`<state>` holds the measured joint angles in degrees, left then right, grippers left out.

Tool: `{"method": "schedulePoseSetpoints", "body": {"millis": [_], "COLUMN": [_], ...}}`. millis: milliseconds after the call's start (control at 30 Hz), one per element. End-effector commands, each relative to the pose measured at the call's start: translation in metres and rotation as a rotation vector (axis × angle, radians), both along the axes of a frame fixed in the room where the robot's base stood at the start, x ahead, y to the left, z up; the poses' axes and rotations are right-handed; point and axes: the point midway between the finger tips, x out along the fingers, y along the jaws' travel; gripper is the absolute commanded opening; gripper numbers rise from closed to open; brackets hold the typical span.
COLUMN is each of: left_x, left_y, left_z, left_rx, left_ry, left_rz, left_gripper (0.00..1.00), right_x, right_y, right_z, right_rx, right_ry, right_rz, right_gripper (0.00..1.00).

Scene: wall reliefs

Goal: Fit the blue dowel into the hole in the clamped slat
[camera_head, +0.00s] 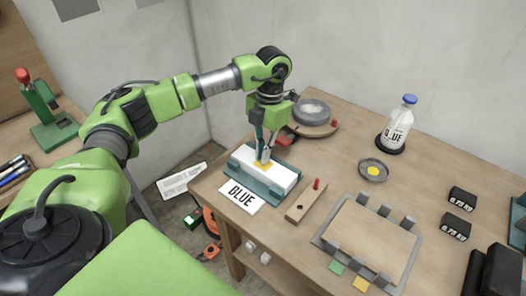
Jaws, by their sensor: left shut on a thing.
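A white slat (280,181) lies in a teal clamp (236,166) at the left front of the table. A small yellow patch (260,167) marks its top. My left gripper (263,160) points down over this patch, with its fingers close together. It is shut on a thin piece, apparently the blue dowel, which its fingers mostly hide. The hole is hidden, and I cannot tell whether the dowel's tip is in it or just above. My right gripper is not in view.
A "BLUE" card (240,196) lies before the clamp. A wooden block with a red peg (317,183), a clipped board (370,243), a dish (373,170) and a blue-capped bottle (398,125) stand to the right. Black weights (457,226) are farther right. Bare table lies between them.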

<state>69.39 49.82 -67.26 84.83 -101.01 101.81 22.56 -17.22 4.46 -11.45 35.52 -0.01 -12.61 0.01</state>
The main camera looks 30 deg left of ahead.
Motion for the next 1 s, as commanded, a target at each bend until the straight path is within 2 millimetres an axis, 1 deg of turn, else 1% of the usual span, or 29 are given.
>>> {"method": "schedulePoseSetpoints", "body": {"millis": [767, 800, 833, 867, 1000], "left_x": [0.0, 0.0, 0.0, 0.0, -0.001], "left_y": [0.0, 0.0, 0.0, 0.0, 0.0], "left_z": [-0.022, -0.021, -0.021, -0.021, -0.021], "left_rx": [0.0, 0.0, 0.0, 0.0, 0.0], "left_ry": [0.002, 0.001, 0.001, 0.002, 0.003], "left_rz": [-0.001, -0.001, -0.001, -0.001, -0.001], "left_gripper": [0.01, 0.15, 0.22, 0.26, 0.26], "right_x": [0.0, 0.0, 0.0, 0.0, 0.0], "right_y": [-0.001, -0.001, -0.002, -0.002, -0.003], "right_z": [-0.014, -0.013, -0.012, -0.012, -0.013], "right_rx": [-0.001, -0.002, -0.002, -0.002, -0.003], "right_ry": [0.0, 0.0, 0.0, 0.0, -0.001], "right_rz": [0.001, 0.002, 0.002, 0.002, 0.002], "right_gripper": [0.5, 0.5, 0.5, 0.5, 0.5]}}
